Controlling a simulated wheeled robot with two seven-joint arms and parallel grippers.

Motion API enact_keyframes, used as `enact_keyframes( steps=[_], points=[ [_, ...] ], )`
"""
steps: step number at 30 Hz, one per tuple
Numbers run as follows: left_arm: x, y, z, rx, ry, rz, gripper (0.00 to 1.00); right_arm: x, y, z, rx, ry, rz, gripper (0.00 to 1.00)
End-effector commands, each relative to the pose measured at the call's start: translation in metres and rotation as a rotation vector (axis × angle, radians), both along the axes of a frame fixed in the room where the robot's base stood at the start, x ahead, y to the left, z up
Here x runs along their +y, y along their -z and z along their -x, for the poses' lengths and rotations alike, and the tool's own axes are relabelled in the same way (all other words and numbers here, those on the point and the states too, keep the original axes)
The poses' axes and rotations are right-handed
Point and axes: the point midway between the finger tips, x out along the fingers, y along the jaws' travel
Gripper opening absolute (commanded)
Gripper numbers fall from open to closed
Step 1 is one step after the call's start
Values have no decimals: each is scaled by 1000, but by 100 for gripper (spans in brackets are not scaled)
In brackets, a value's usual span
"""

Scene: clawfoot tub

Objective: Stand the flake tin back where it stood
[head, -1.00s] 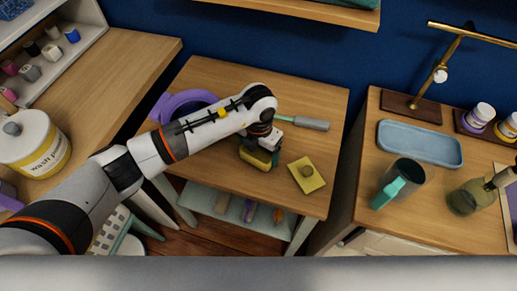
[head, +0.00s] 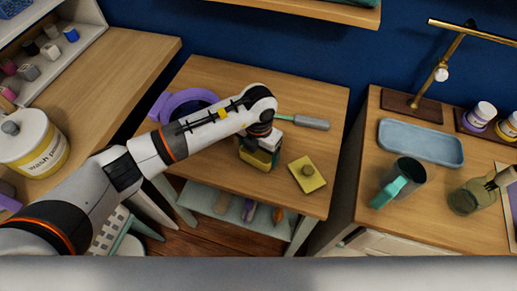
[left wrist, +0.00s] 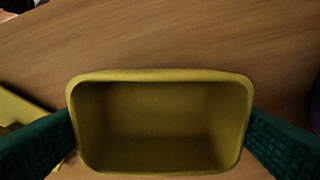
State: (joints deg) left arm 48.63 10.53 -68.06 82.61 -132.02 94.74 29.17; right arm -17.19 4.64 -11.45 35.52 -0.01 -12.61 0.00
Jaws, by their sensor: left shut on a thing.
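The left wrist view looks down into the open, empty tin (left wrist: 160,125). My left gripper (head: 262,143) is shut on it, with a green finger at each side. The tin looks upright; whether its base touches the table I cannot tell. A square yellow lid (head: 307,175) with a round knob lies on the table to the right of the tin. My right gripper is not in view.
A purple ring-shaped thing (head: 168,104) is at the table's left, partly behind my arm. A tool with a grey handle (head: 311,122) lies behind the tin. The right counter holds a blue tray (head: 420,143) and a teal-handled cup (head: 408,172).

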Motion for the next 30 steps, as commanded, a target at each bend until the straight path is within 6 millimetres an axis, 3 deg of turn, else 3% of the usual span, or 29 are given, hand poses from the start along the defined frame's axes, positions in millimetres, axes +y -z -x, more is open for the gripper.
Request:
enact_keyframes(
  steps=[21, 22, 24, 30],
  points=[
    [0, 6, 0, 0, 0, 0, 31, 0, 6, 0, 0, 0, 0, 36],
    [0, 6, 0, 0, 0, 0, 87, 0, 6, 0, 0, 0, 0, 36],
    [0, 6, 0, 0, 0, 0, 99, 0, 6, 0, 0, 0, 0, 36],
    [0, 7, 0, 0, 0, 0, 100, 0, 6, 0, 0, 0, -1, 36]
  ],
)
